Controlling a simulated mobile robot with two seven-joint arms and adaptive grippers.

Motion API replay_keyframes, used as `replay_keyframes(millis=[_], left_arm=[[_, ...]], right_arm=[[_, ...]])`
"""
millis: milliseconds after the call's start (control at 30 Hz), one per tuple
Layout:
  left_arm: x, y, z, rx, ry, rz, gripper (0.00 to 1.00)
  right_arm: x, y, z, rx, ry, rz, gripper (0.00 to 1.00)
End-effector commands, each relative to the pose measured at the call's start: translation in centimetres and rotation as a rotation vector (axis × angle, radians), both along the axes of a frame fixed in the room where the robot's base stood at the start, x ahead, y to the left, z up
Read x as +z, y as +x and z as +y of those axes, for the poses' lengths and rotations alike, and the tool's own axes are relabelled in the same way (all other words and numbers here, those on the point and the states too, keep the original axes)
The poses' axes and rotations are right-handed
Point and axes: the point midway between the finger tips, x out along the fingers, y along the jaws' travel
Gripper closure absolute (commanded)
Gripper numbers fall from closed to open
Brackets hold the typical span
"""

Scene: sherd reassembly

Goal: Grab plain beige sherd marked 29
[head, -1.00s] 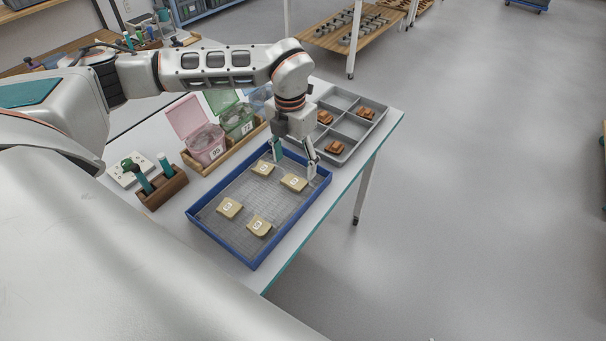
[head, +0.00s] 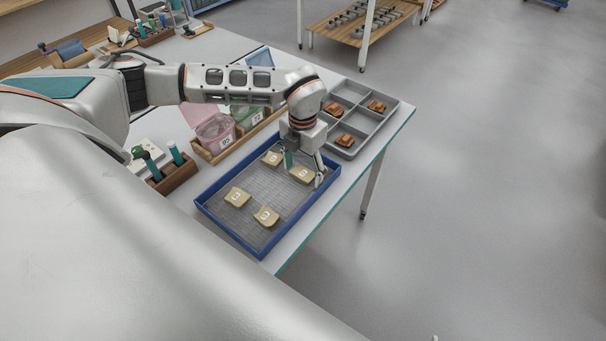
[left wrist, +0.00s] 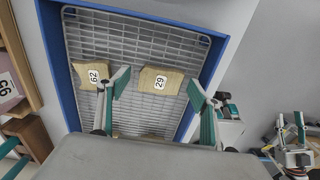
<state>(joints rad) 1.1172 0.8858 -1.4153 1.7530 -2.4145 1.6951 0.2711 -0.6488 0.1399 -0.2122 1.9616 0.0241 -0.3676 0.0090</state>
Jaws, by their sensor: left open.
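The plain beige sherd marked 29 (left wrist: 159,81) lies flat in the blue-rimmed tray (head: 229,240); in the head view it is the right-hand sherd (head: 302,175). My left gripper (head: 304,171) is open, pointing down over this sherd. In the left wrist view its fingers (left wrist: 160,90) stand apart on either side of the sherd, with nothing held. Beige sherd 62 (left wrist: 90,74) lies just left of the left finger. Two more beige sherds (head: 237,197) (head: 267,216) lie nearer in the tray. What seems to be my right gripper (left wrist: 290,128) shows small at the lower right.
A grey divided tray (head: 352,150) with brown sherds stands beyond the blue tray. A pink box (head: 215,132) and a green box (head: 250,117) sit in a wooden rack at the left. A wooden holder (head: 172,178) stands near the tray's left corner. Floor lies right of the table.

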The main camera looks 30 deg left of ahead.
Motion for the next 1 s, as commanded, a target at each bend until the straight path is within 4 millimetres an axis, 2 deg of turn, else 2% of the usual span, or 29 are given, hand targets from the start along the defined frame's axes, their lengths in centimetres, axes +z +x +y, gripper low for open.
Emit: replay_keyframes(millis=[33,67,200,667,867,1000], left_arm=[[0.0,0.0,0.0,0.0,0.0,0.0,0.35],[0.0,0.0,0.0,0.0,0.0,0.0,0.41],[0.0,0.0,0.0,0.0,0.0,0.0,0.77],[0.6,0.0,0.0,0.001,0.0,0.0,0.77],[3.1,0.1,0.0,0.0,-0.001,-0.002,0.77],[6.3,0.2,0.0,-0.001,0.0,-0.006,0.77]], right_arm=[[0.0,0.0,0.0,0.0,0.0,0.0,0.6],[0.0,0.0,0.0,0.0,0.0,0.0,0.6],[0.0,0.0,0.0,0.0,0.0,0.0,0.6],[0.1,0.0,0.0,0.0,0.0,-0.001,0.6],[0.3,0.1,0.0,0.0,0.001,-0.002,0.6],[0.5,0.1,0.0,0.0,0.0,-0.003,0.6]])
